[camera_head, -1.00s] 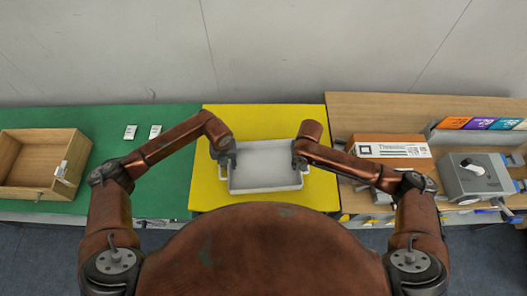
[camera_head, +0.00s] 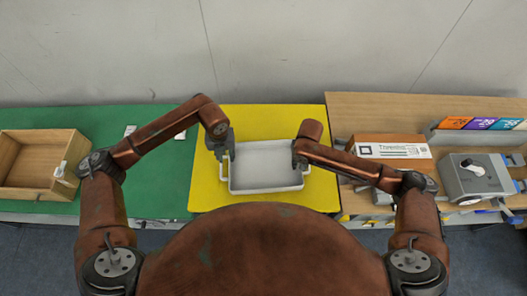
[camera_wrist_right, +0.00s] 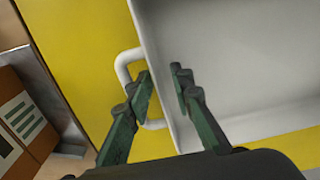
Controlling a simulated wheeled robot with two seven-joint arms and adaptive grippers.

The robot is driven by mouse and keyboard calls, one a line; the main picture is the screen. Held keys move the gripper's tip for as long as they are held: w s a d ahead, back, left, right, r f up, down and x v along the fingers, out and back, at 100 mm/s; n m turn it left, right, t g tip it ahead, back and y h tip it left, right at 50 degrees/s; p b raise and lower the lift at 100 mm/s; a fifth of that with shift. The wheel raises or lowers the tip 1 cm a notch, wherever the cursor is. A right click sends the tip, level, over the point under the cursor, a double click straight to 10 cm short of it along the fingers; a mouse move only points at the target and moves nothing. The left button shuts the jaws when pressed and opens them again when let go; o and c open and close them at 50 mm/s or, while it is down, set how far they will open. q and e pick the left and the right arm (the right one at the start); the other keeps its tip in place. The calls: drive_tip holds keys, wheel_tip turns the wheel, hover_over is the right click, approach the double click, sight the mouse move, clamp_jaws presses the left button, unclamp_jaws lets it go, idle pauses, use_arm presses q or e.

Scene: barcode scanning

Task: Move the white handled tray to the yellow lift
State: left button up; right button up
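The white handled tray (camera_head: 267,188) lies flat and empty on the yellow lift (camera_head: 212,198). My left gripper (camera_head: 222,150) is by the tray's left end, off its left handle (camera_head: 225,172), and looks open and empty. My right gripper (camera_head: 299,160) is at the tray's right end. In the right wrist view my right gripper (camera_wrist_right: 162,80) has its two fingers apart, around the tray's end wall (camera_wrist_right: 155,50). One finger is by the white handle loop (camera_wrist_right: 122,68), the other over the tray's inside (camera_wrist_right: 240,60). Contact cannot be told.
A green table (camera_head: 150,180) stands at left with a wooden box (camera_head: 40,150) and small white cards (camera_head: 130,130). A wooden bench at right (camera_head: 380,108) holds a labelled box (camera_head: 395,150) and a grey device (camera_head: 475,177). The yellow surface behind the tray is clear.

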wheel_tip(320, 180, up, 12)
drive_tip(key=shift+s+f, duration=0.15)
drive_tip(key=shift+f, duration=0.05)
idle(0.6)
